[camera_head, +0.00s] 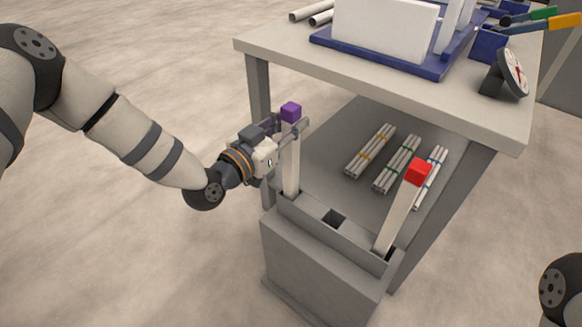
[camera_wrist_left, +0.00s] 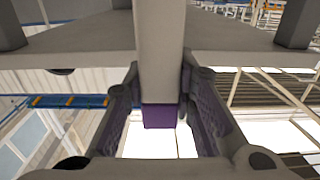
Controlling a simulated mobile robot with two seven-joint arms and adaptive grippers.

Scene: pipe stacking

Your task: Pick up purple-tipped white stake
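The white stake (camera_head: 291,170) with the purple tip (camera_head: 290,111) stands upright in the left socket of the grey holder (camera_head: 318,262). My left gripper (camera_head: 292,135) is at the stake just below the purple tip, with its fingers on both sides. In the left wrist view the stake (camera_wrist_left: 159,50) passes between the two fingers, and its purple end (camera_wrist_left: 160,115) shows between the pads. The fingertips lie very close to its sides, but I cannot tell whether they press on it. My right gripper is out of view.
A red-tipped white stake (camera_head: 397,218) leans in the holder's right socket; the middle socket (camera_head: 334,217) is empty. A table (camera_head: 390,80) stands behind, its top overhanging a lower shelf with several pipe bundles (camera_head: 371,151). A dial gauge (camera_head: 507,75) sits on the tabletop. Open floor lies to the left.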

